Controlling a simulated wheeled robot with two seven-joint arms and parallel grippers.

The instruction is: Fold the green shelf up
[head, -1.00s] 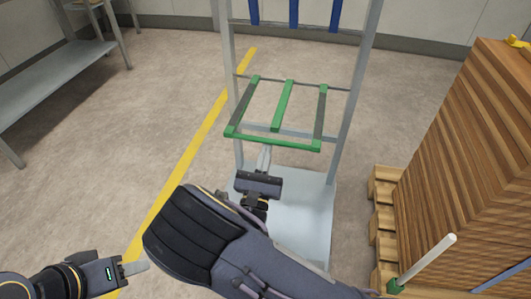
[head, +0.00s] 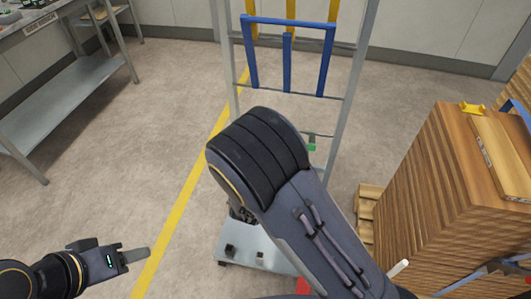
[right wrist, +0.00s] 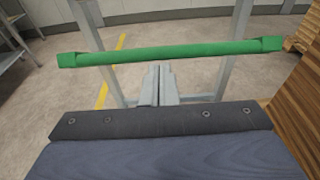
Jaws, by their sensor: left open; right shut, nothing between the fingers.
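The green shelf (head: 312,147) is mostly hidden behind my right arm in the head view; only a small green piece shows at the rack's right post. In the right wrist view its green front bar (right wrist: 175,52) runs across, nearly level. My right gripper (right wrist: 158,84) is shut and empty, its fingertips at the bar's lower edge near the middle; I cannot tell whether they touch it. The right gripper is hidden in the head view. My left gripper (head: 136,256) is open and empty at the lower left, far from the shelf.
A blue shelf (head: 290,21) sits higher on the grey rack (head: 359,75), its bar at the top and arms hanging down. Yellow bars show above. A stack of wooden boards (head: 440,190) stands right. A metal table (head: 70,75) stands left. Floor between is free.

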